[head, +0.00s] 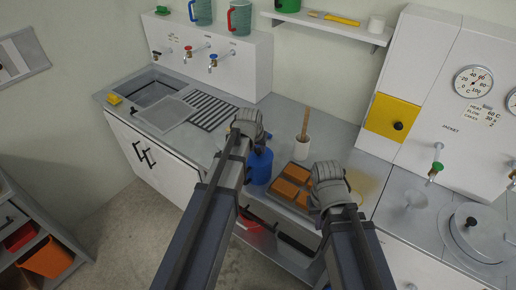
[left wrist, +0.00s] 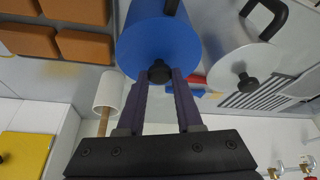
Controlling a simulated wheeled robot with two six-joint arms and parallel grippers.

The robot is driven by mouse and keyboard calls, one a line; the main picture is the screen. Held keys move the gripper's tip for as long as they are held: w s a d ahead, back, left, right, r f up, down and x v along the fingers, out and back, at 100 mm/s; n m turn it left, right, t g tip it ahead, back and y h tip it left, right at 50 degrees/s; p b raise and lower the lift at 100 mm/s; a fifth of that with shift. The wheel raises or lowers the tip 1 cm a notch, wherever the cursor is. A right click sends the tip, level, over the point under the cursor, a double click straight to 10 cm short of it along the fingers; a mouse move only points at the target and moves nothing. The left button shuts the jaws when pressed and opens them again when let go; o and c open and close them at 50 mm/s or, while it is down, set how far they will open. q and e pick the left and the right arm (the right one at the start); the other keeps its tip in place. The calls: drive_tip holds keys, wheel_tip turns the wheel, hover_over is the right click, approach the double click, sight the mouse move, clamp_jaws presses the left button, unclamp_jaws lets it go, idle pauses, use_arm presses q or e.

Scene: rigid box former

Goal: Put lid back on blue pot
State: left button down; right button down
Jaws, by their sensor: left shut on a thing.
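The blue pot (head: 261,168) stands on the counter, partly hidden by my left arm in the head view. The left wrist view shows its blue body and a blue lid (left wrist: 150,42) with a black knob (left wrist: 158,72). My left gripper (head: 247,122) is over the pot; its fingers (left wrist: 160,82) are shut on the lid's knob. The lid appears lined up with the pot, but I cannot tell whether it rests fully on the rim. My right gripper (head: 328,178) is by the orange blocks; its fingertips are hidden.
A tray of orange blocks (head: 291,182) is right of the pot. A white holder with a wooden handle (head: 302,147) stands behind. A grey pot with a black knob (left wrist: 245,65) is close beside the blue pot. A sink (head: 152,93) is left.

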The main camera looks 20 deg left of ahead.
idle(0.3)
use_arm(q)
unclamp_jaws()
idle(0.6)
drive_tip(key=shift+r+p, duration=3.55)
drive_tip(key=shift+c, duration=0.4)
clamp_jaws()
drive_tip(key=shift+f+b, duration=0.35)
